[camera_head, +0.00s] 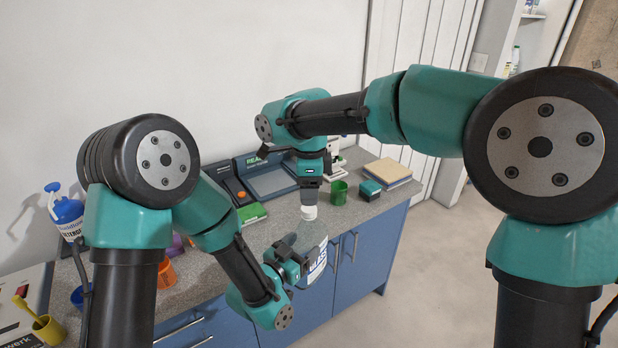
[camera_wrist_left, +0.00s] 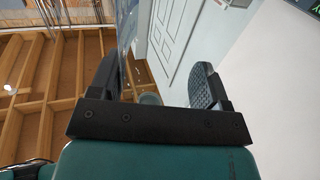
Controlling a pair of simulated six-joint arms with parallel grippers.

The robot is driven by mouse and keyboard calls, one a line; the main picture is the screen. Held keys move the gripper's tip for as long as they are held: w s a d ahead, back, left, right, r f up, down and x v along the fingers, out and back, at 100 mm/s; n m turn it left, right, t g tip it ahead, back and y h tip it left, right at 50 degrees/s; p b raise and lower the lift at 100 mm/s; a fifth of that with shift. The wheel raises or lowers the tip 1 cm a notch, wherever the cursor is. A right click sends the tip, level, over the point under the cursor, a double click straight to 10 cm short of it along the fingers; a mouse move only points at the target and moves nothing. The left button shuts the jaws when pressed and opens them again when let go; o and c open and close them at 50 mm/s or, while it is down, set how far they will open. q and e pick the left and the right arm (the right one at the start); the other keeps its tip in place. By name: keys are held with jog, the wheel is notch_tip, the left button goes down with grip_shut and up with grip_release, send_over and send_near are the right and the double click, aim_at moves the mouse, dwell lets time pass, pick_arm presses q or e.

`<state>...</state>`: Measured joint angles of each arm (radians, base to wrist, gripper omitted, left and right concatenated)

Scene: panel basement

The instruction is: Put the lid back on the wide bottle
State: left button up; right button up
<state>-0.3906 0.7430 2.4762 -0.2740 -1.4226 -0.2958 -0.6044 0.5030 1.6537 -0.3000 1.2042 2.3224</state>
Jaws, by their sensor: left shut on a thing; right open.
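My left gripper (camera_head: 292,262) is shut on a clear bottle with a blue-and-white label (camera_head: 318,264), near the counter's front edge. Its top is hard to make out. In the left wrist view, a see-through strip that looks like its wall (camera_wrist_left: 127,28) shows by the left finger. My right gripper (camera_head: 309,186) is open and points down at the back of the counter. A small white round piece that looks like the lid (camera_head: 309,212) is right below its fingertips. I cannot tell whether the fingers touch it.
A green cup (camera_head: 339,192), a small green box (camera_head: 370,190) and books (camera_head: 388,171) stand right of the right gripper. A dark device (camera_head: 268,180) stands behind. A blue detergent bottle (camera_head: 66,213) and an orange cup (camera_head: 167,273) are at the left.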

jog(key=n, duration=0.6)
jog(key=shift+r, duration=0.2)
jog(key=n, duration=0.5)
jog(key=shift+r, duration=0.15)
jog(key=n, duration=0.6)
jog(key=shift+r+n, duration=0.15)
jog(key=shift+n, duration=0.15)
jog(key=n, duration=0.6)
jog(key=shift+r, duration=0.2)
jog(key=n, duration=0.6)
jog(key=shift+r+n, duration=0.2)
jog(key=shift+n, duration=0.1)
jog(key=n, duration=0.5)
jog(key=shift+r, duration=0.15)
jog(key=n, duration=0.6)
jog(key=shift+r, duration=0.15)
jog(key=n, duration=0.5)
jog(key=shift+r+n, duration=0.15)
jog(key=shift+n, duration=0.15)
